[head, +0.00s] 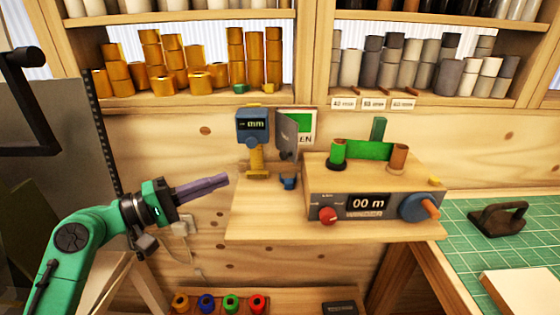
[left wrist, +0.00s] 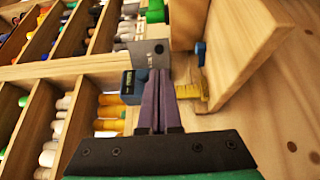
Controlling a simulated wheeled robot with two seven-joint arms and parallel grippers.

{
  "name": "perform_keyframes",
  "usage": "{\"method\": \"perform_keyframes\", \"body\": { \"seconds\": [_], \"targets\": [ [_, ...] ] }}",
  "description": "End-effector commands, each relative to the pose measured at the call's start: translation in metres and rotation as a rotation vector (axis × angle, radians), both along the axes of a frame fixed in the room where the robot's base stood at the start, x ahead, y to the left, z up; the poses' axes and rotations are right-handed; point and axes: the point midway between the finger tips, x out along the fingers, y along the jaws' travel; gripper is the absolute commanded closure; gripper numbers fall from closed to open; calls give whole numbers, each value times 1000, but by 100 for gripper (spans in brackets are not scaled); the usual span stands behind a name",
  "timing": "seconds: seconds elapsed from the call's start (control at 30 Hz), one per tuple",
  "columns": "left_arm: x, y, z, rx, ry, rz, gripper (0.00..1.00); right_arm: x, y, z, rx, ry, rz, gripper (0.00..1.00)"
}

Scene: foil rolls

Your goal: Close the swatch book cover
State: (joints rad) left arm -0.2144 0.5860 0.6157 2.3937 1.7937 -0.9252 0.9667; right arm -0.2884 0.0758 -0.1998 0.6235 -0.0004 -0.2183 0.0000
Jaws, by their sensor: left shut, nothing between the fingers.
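A small grey panel (head: 287,137) stands out from the wall at the left edge of a green-and-white card (head: 305,120) with dark letters. It looks like the swatch book's cover standing open, partly covering the card. In the left wrist view a grey plate (left wrist: 150,52) shows just past my fingertips; whether they touch it I cannot tell. My left gripper (head: 226,179) has its purple fingers shut and empty, below and left of the panel in the head view. It also shows in the left wrist view (left wrist: 158,76). My right gripper is not in view.
A blue gauge (head: 252,125) on a yellow stand (head: 256,163) is just left of the panel. A wooden shelf (head: 265,215) carries it and a counter box (head: 365,190) with green and brown spools. Shelves of rolls are above. A green cutting mat (head: 460,235) is at right.

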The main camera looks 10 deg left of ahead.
Motion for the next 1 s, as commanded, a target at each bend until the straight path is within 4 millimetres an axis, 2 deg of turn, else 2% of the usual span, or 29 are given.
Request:
{"method": "perform_keyframes", "body": {
  "seconds": [0.1,0.2,0.53,0.7,1.0],
  "targets": [
    [16,-16,9,0,0,-2,100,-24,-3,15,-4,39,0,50],
    [32,-32,11,-2,-1,0,100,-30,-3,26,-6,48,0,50],
    [80,-78,14,-4,-1,2,100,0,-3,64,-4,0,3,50],
    [90,-88,10,-3,0,3,100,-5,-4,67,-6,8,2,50],
    [90,-89,8,-2,0,3,100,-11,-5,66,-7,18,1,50]
  ]
}}
